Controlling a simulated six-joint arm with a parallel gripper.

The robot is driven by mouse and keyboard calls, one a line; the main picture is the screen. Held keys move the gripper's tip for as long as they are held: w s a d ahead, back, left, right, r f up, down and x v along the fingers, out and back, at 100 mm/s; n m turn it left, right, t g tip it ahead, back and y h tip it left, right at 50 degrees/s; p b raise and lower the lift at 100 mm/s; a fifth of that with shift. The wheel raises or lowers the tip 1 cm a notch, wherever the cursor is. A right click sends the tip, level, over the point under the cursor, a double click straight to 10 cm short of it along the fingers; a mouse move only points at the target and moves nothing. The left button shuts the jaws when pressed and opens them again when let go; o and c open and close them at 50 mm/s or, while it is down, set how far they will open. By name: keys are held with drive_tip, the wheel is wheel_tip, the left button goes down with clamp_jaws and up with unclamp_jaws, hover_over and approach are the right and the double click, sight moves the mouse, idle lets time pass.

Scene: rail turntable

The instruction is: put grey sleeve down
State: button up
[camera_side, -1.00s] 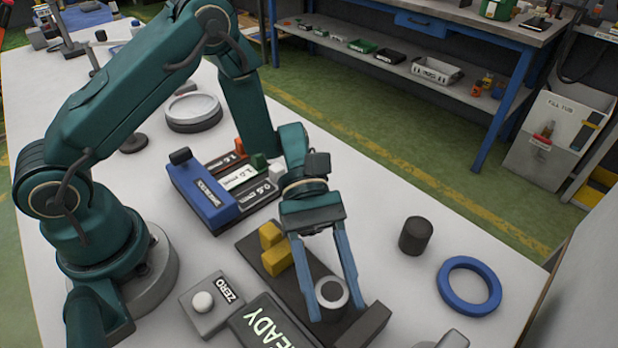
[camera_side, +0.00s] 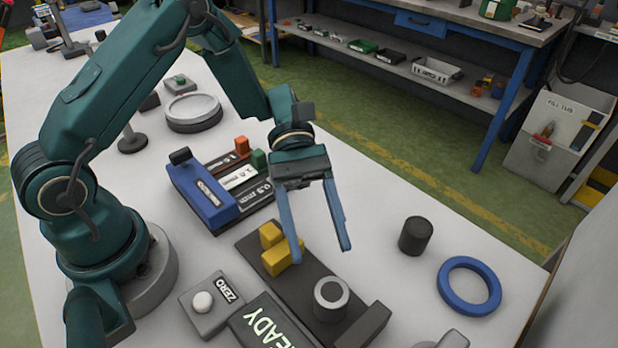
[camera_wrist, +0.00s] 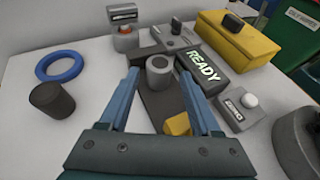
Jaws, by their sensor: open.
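The grey sleeve (camera_side: 331,294) stands upright on the dark rail (camera_side: 300,284), near the rail's dark end block (camera_side: 364,326). It also shows in the wrist view (camera_wrist: 159,69), beyond and between my fingertips. My gripper (camera_side: 321,256) is open and empty, raised above the rail and apart from the sleeve. Its two blue fingers also show in the wrist view (camera_wrist: 158,72). Yellow blocks (camera_side: 277,252) sit on the rail's other end, close to my left finger in the side view.
A READY display (camera_side: 268,322) and a ZERO button box (camera_side: 208,304) lie beside the rail. A dark cylinder (camera_side: 415,235) and a blue ring (camera_side: 469,262) are to the right. A blue holder (camera_side: 201,192) with labelled blocks stands behind. The tabletop right of the rail is mostly clear.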

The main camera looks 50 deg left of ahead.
drive_tip(key=s+a+r+m+t+y, duration=0.1)
drive_tip(key=a+r+m+y, duration=0.1)
drive_tip(key=s+a+r+m+t+y, duration=0.1)
drive_tip(key=a+r+m+y, duration=0.1)
drive_tip(key=s+a+r+m+t+y, duration=0.1)
drive_tip(key=a+r+m+y, duration=0.1)
drive_tip(key=a, duration=0.1)
drive_tip(key=shift+r+y, duration=0.25)
drive_tip(key=shift+y, duration=0.05)
drive_tip(key=s+a+r+m+t+y, duration=0.3)
drive_tip(key=a+m+t+y, duration=0.2)
drive_tip(key=t, duration=0.3)
drive_tip(key=shift+a+r+m+t, duration=0.15)
drive_tip(key=shift+a+m+t, duration=0.15)
drive_tip(key=shift+a+m, duration=0.5)
